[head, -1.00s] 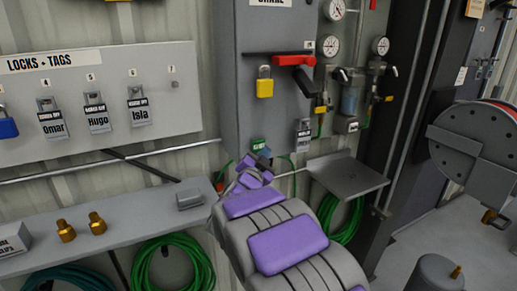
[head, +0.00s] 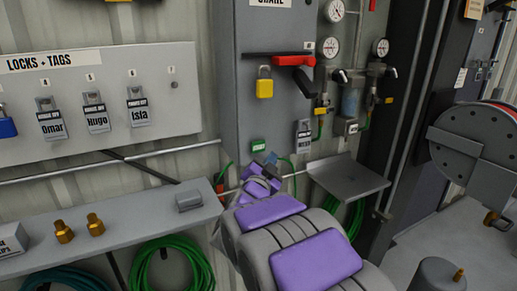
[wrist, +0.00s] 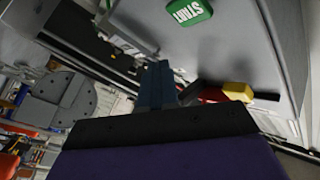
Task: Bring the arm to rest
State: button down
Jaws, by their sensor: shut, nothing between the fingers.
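My arm, grey with purple pads, reaches up from the bottom of the head view, bent, towards the grey cabinet. My gripper (head: 272,158) is small there, just right of and below the green button (head: 258,145), and partly hidden by my wrist. In the wrist view my gripper's dark blue fingers (wrist: 157,85) are together, with nothing seen between them. The green START button (wrist: 188,11) shows beyond them at the top, apart from the fingers.
The cabinet (head: 265,90) carries a red handle (head: 294,60), a yellow padlock (head: 264,84) and a hanging tag (head: 304,140). A grey shelf (head: 348,177) juts out at right. A ledge (head: 130,222) with brass fittings (head: 95,224) is at left. A hose reel (head: 470,148) stands far right.

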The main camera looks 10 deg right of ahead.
jog(key=s+a+f+n+g+y, duration=0.4)
jog(key=s+f+n+y, duration=0.15)
jog(key=s, duration=0.35)
jog(key=s+a+f+n+g+y, duration=0.4)
jog(key=s+f+y, duration=0.15)
jog(key=s, duration=0.25)
jog(key=s+d+f+n+g, duration=0.1)
jog(key=s+d+f+g, duration=0.1)
jog(key=s, duration=0.9)
jog(key=s+d+f+n+g+h, duration=0.1)
jog(key=s+g, duration=0.4)
jog(key=s, duration=0.6)
jog(key=s+d+f+n+g+h, duration=0.1)
jog(key=s+d+f+g, duration=0.2)
jog(key=s, duration=0.8)
jog(key=shift+d+f+g, duration=0.3)
jog(key=shift+d+g, duration=0.3)
jog(key=shift+d, duration=0.55)
jog(key=shift+s, duration=0.1)
